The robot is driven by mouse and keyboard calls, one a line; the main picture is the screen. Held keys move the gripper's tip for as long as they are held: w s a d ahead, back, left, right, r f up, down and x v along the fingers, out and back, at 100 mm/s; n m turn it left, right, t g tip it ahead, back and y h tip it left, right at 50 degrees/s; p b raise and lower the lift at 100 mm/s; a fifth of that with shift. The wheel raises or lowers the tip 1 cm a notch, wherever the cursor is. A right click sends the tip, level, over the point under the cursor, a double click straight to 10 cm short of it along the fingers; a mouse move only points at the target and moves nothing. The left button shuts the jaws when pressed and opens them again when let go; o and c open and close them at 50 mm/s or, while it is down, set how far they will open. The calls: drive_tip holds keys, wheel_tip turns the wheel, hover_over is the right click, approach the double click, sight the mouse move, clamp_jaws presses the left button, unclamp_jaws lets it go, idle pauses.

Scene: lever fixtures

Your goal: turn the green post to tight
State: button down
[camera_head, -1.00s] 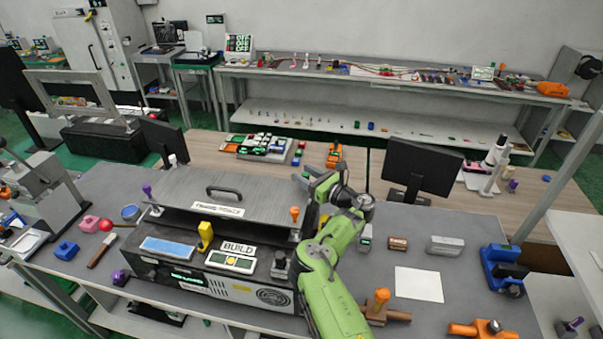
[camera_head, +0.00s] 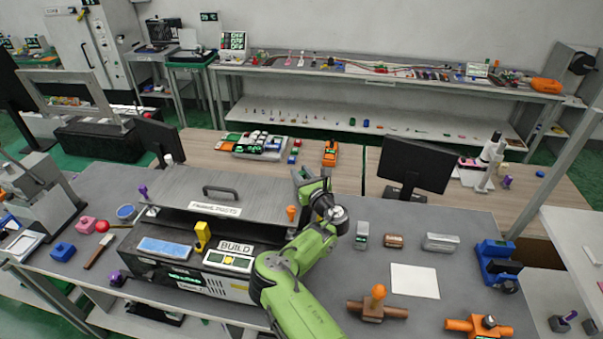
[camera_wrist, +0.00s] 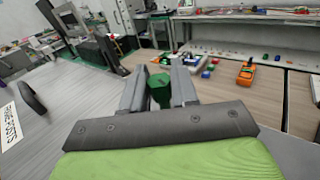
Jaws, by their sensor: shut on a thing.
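The green post (camera_wrist: 160,88) stands upright between the two fingers in the wrist view. My gripper (camera_wrist: 158,82) is shut on it, one finger on each side. In the head view my gripper (camera_head: 302,186) is at the back right corner of the grey-lidded machine (camera_head: 250,191). There my wrist hides the green post. Its base and any tight marking cannot be made out in either view.
Purple (camera_head: 144,191) and orange (camera_head: 291,213) knobs stand at the lid's front corners. A dark lid handle (camera_head: 221,189) sticks up left of my arm. A black monitor (camera_head: 414,166) stands to the right. The white sheet (camera_head: 414,281) lies on open grey table.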

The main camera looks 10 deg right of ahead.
drive_tip(key=c, duration=0.9)
unclamp_jaws()
drive_tip(key=shift+c, duration=0.2)
drive_tip(key=b+v, duration=0.8)
drive_tip(key=v, duration=0.7)
drive_tip(key=shift+s+b, duration=0.35)
drive_tip(key=shift+s, duration=0.05)
drive_tip(key=shift+d, duration=0.1)
